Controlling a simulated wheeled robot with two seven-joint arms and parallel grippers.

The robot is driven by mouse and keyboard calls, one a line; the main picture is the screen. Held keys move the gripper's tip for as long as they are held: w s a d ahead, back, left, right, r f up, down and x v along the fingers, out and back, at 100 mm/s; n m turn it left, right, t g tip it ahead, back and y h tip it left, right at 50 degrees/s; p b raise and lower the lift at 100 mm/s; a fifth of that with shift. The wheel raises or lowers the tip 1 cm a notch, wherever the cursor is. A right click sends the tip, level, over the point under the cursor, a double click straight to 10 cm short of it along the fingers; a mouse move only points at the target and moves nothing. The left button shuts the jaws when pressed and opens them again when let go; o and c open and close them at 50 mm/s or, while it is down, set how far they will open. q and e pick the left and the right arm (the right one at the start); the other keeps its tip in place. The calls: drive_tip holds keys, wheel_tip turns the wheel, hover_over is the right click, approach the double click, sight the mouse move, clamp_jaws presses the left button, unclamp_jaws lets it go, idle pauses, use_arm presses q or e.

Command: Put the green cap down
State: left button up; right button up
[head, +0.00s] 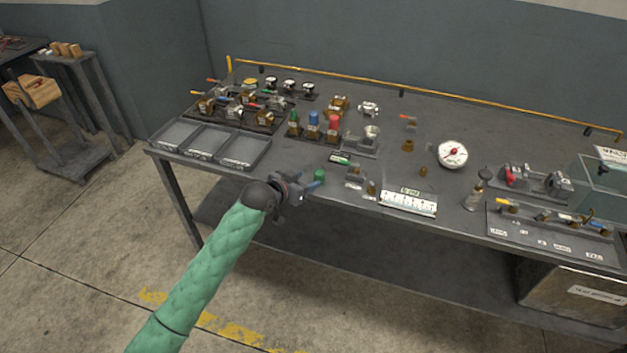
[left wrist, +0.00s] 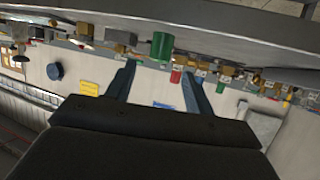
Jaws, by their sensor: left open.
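The green cap (head: 319,175) stands at the front edge area of the grey workbench (head: 330,207), right at the tips of my left gripper (head: 313,184). In the left wrist view the green cap (left wrist: 162,46) shows just beyond and between the two spread fingers of my left gripper (left wrist: 158,70). The fingers are open, with a gap on both sides of the cap, and do not grip it. Whether the cap rests fully on the bench is hard to tell. My right gripper is in neither view.
Grey trays (head: 245,150) lie left of the gripper. A rack with green, blue and red tops (head: 312,127) stands behind. A small green-marked device (head: 339,159) and a white scale plate (head: 408,203) are close by.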

use_arm(q)
drive_tip(key=s+a+f+n+g+y, duration=0.1)
drive_tip(key=s+a+f+y, duration=0.15)
drive_tip(key=s+f, duration=0.55)
drive_tip(key=s+a+f+n+g+y, duration=0.1)
drive_tip(key=s+a+f+g, duration=0.2)
drive_tip(key=f, duration=1)
drive_tip(key=s+a+f+n+y, duration=0.1)
drive_tip(key=s+a+f, duration=0.1)
drive_tip(key=s+f, duration=0.65)
drive_tip(key=s+a+f+n+g+y, duration=0.1)
drive_tip(key=s+a+f+g, duration=0.1)
drive_tip(key=s+f, duration=0.8)
drive_tip(key=s+a+f+n+g+y, duration=0.1)
drive_tip(key=s+a+f+g+y, duration=0.1)
drive_tip(key=s+f, duration=0.9)
drive_tip(key=s+a+g, duration=0.1)
drive_tip(key=s, duration=0.6)
drive_tip(key=shift+s+a+f+g, duration=0.2)
drive_tip(key=shift+g, duration=0.2)
use_arm(e)
drive_tip(key=shift+a+r, duration=0.1)
drive_tip(key=shift+r, duration=0.6)
